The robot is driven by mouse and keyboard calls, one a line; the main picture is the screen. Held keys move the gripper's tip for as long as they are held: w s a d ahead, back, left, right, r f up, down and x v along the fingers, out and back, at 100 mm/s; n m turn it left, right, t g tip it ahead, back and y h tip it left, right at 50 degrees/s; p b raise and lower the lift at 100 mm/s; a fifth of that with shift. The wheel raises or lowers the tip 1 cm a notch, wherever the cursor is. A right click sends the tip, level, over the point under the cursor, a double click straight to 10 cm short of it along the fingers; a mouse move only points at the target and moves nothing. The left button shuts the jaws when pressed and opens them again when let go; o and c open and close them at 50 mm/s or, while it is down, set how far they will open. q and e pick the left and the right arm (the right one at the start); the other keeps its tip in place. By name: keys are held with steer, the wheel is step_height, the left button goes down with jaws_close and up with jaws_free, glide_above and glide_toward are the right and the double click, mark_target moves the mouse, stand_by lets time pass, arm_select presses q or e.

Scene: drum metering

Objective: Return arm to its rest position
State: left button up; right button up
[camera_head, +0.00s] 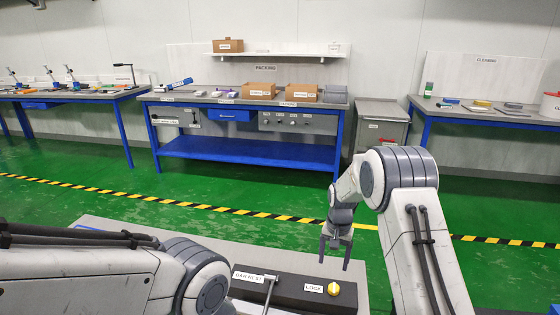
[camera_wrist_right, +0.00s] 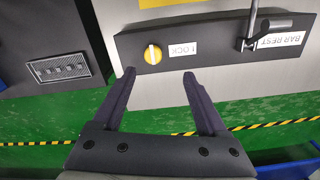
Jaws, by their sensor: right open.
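My right arm reaches forward in the head view, and its gripper (camera_head: 335,262) points down with its two fingers apart and empty. It hangs above a dark panel (camera_head: 312,300) with a yellow knob (camera_head: 333,289) beside a LOCK label. In the right wrist view the open fingers (camera_wrist_right: 159,76) point toward the panel (camera_wrist_right: 210,42), and the yellow knob (camera_wrist_right: 153,54) lies just beyond and between the fingertips. Nothing is held between them. My left arm crosses the lower left of the head view; its gripper is out of the picture.
A metal lever (camera_head: 269,290) stands on the panel by a BAR REST label (camera_head: 254,277). A blue packing bench (camera_head: 250,150) with cardboard boxes stands across the green floor (camera_head: 100,240). A grey cabinet (camera_head: 380,127) stands beside it. A cleaning table (camera_head: 480,113) is at right.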

steer(key=s+a+r+n+p, duration=0.2)
steer(key=s+a+r+n, duration=0.1)
steer(key=s+a+r, duration=0.5)
steer(key=s+a+r+n+p, duration=0.25)
steer(key=s+a+r, duration=0.3)
steer(key=r, duration=0.35)
steer(key=s+a+r+n+p, duration=0.1)
steer(key=s+r+n, duration=0.3)
steer(key=s, duration=0.7)
steer(key=s+a+r+n+y+p, duration=0.1)
steer(key=s+r+n+p, duration=0.2)
steer(key=s, duration=0.8)
steer(key=shift+s+a+r+n, duration=0.25)
steer(key=shift+r+n, duration=0.1)
steer(key=shift+r, duration=0.4)
steer(key=shift+c, duration=0.3)
